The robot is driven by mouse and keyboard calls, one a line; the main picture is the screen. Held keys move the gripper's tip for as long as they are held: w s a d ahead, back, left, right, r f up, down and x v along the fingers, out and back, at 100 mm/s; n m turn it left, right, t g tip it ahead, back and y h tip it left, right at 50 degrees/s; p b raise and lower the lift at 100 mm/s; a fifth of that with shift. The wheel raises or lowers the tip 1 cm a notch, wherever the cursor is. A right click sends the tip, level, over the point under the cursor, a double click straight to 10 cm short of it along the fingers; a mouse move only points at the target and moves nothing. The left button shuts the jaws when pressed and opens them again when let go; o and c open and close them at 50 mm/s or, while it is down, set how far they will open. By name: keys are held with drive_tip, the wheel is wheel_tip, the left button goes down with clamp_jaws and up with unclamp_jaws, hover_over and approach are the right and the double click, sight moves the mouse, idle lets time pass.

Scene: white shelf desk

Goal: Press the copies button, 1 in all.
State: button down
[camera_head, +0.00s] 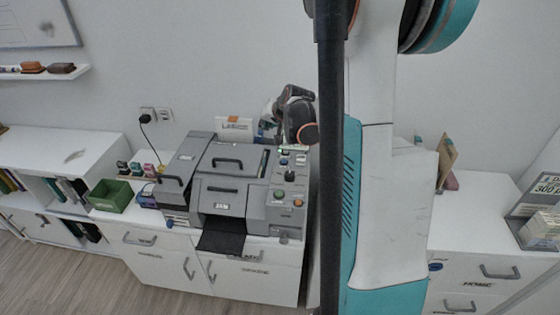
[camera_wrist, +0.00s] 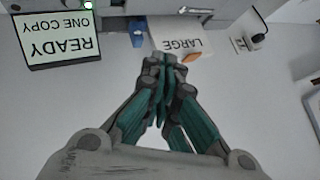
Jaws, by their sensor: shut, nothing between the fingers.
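The grey copier (camera_head: 228,185) stands on the white desk. Its control panel (camera_head: 290,180) on the right side carries several small buttons, including a green one (camera_head: 278,193) and an orange one (camera_head: 298,202). Their labels are too small to read, so I cannot tell which is the copies button. In the wrist view a display (camera_wrist: 58,38) reads "READY ONE COPY", upside down, with a lit green light (camera_wrist: 88,4) beside it. My gripper (camera_wrist: 163,62) is shut and empty. Its tips appear to the right of the display, below a "LARGE" label in the picture.
The "LARGE" labelled pack (camera_wrist: 182,44) lies near my fingertips in the wrist view. A green box (camera_head: 111,196) and small coloured items stand left of the copier. A plug (camera_head: 145,118) is in the wall. My arm and column hide the desk right of the copier.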

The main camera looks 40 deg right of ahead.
drive_tip(key=m, duration=0.2)
hover_over(286, 160)
wheel_tip(286, 160, down, 4)
drive_tip(key=shift+s+r, duration=0.1)
drive_tip(key=shift+s, duration=0.05)
wheel_tip(286, 160, down, 9)
drive_tip(key=b, duration=0.6)
drive_tip(key=shift+b, duration=0.35)
idle(0.9)
drive_tip(key=shift+f+b, duration=0.3)
drive_tip(key=shift+f+b, duration=0.4)
idle(0.6)
drive_tip(key=shift+r, duration=0.1)
drive_tip(key=shift+r+p, duration=0.5)
drive_tip(key=shift+r, duration=0.2)
